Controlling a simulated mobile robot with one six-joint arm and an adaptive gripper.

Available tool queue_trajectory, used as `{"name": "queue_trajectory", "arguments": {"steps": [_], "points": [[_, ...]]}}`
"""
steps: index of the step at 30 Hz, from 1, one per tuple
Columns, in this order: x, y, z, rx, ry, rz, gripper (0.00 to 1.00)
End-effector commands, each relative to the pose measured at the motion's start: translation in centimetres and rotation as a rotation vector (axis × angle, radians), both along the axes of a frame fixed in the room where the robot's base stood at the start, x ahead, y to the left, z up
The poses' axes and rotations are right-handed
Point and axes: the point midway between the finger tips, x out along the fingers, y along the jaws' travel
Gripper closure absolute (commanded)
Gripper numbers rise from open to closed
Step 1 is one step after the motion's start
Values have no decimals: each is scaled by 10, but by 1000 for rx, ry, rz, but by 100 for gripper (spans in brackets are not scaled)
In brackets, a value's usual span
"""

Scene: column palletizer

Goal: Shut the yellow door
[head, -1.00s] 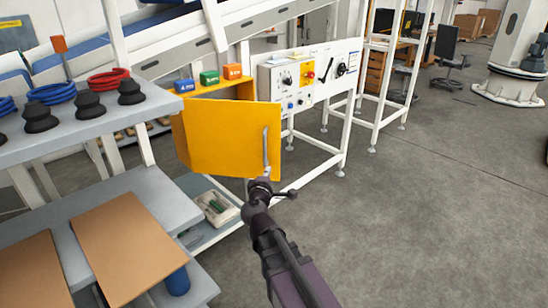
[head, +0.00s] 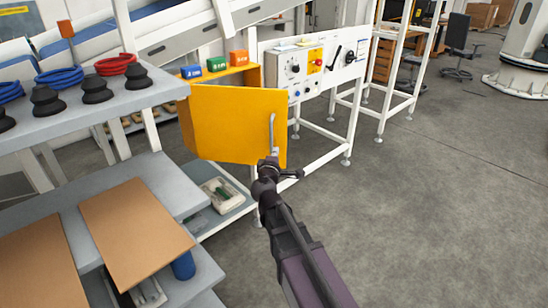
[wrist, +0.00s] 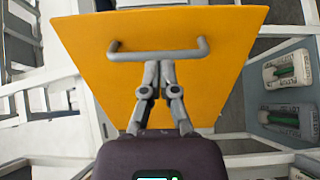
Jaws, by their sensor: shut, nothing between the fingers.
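The yellow door (head: 228,126) stands open in the head view, swung out from a yellow cabinet (head: 238,80) whose top shows behind it. A grey bar handle (head: 271,134) runs upright near the door's right edge. My gripper (head: 270,158) is at the lower end of the handle in the head view. In the wrist view the door (wrist: 215,85) fills the middle, with the handle (wrist: 158,54) across it. My gripper (wrist: 158,66) is shut, its fingertips together at the handle's near side. I cannot tell whether they touch the handle or door.
A white control panel (head: 315,60) stands to the right. A grey shelf unit (head: 160,180) is at the left.

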Motion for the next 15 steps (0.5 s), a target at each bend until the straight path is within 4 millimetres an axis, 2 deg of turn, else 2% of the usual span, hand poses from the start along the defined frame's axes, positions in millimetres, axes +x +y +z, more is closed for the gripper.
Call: {"name": "queue_trajectory", "arguments": {"steps": [3,15], "points": [[22,-4,0,0,0,-1,100],[79,-17,0,0,0,-1,100]]}}
